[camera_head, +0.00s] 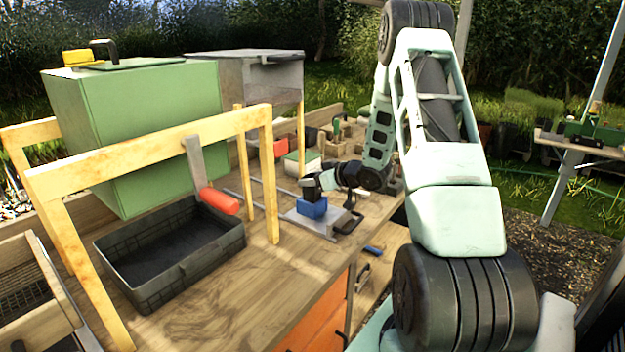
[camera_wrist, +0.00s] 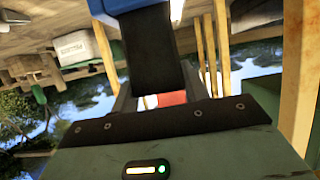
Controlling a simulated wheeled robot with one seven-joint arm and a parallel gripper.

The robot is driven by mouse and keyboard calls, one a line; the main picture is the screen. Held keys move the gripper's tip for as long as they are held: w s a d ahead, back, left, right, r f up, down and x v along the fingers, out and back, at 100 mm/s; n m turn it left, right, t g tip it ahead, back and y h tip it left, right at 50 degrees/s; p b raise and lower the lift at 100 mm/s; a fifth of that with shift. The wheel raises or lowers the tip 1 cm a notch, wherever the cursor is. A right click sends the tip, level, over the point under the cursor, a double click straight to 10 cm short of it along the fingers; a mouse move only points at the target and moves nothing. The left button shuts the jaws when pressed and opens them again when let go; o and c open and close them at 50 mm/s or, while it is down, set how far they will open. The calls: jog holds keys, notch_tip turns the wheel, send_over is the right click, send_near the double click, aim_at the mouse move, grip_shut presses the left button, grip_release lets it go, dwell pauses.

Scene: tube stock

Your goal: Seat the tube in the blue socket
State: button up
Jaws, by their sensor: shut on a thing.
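The blue socket (camera_head: 311,208) stands on a grey metal plate on the workbench in the head view. Part of its blue also shows at the top edge of the wrist view (camera_wrist: 112,5). My gripper (camera_head: 321,184) is just above and to the right of the socket. It is shut on a dark tube (camera_wrist: 150,48), which fills the space between the fingers in the wrist view. In the head view the dark tube (camera_head: 309,188) is small and stands over the socket. Its lower end meets the blue there, and I cannot tell how deep it sits.
A black crate (camera_head: 165,280) and a wooden frame (camera_head: 150,148) with a green box (camera_head: 140,135) stand left on the bench. Small boxes and blocks crowd the bench behind my gripper. The front bench top is clear.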

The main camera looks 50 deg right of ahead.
jog(key=o, duration=1)
jog(key=shift+r, duration=0.1)
notch_tip(320, 180, up, 9)
jog(key=p, duration=0.7)
jog(key=shift+p, duration=0.3)
dwell(0.5)
